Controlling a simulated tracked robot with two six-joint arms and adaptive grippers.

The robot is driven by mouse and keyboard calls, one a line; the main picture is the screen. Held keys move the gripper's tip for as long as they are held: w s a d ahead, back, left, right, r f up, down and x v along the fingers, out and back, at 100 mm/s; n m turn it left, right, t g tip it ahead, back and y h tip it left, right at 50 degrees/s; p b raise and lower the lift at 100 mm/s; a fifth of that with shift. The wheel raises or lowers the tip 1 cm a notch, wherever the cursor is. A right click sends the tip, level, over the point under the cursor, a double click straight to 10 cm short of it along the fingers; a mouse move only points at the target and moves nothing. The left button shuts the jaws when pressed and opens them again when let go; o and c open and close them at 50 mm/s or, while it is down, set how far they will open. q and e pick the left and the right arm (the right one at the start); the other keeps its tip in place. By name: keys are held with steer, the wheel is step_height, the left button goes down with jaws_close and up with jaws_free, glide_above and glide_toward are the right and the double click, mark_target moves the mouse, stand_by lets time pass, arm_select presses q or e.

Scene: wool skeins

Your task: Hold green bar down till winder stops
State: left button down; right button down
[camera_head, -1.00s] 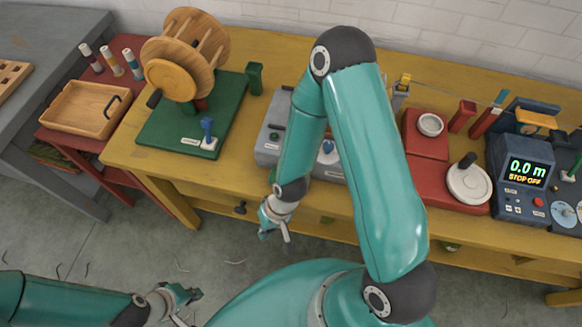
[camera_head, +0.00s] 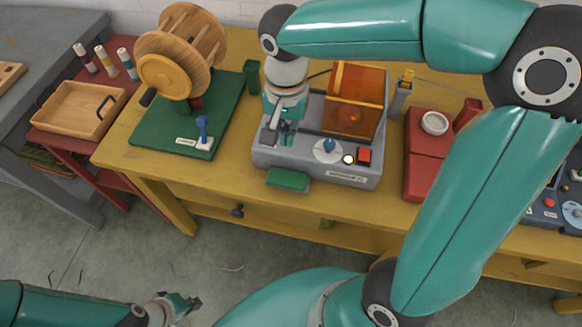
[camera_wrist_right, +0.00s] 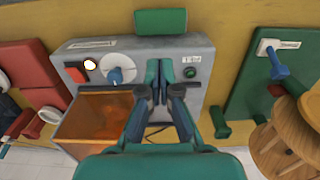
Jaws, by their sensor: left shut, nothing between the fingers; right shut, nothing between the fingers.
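The green bar (camera_head: 288,180) sticks out at the front edge of the grey winder (camera_head: 350,179), low over the yellow table's edge. It also shows in the right wrist view (camera_wrist_right: 160,21), at the top, with nothing on it. My right gripper (camera_head: 287,136) is shut and empty, pointing down over the left part of the winder, behind the bar and apart from it. Its fingers also show in the right wrist view (camera_wrist_right: 158,82). The winder has an orange clear cover (camera_head: 356,100), a blue knob (camera_head: 328,147), a lit pale lamp (camera_head: 348,159) and a red button (camera_head: 364,156). My left gripper (camera_head: 182,303) is shut and empty, low at the bottom left.
A wooden reel on a green base (camera_head: 180,140) stands left of the winder, with a green post (camera_head: 252,78) between them. Red blocks (camera_head: 424,160) stand to the right. A wooden tray (camera_head: 78,111) lies far left. My right arm hides part of the table's right side.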

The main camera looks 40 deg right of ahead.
mark_target(288, 176)
steer(key=shift+f, duration=0.1)
step_height(288, 176, down, 14)
stand_by(0.6)
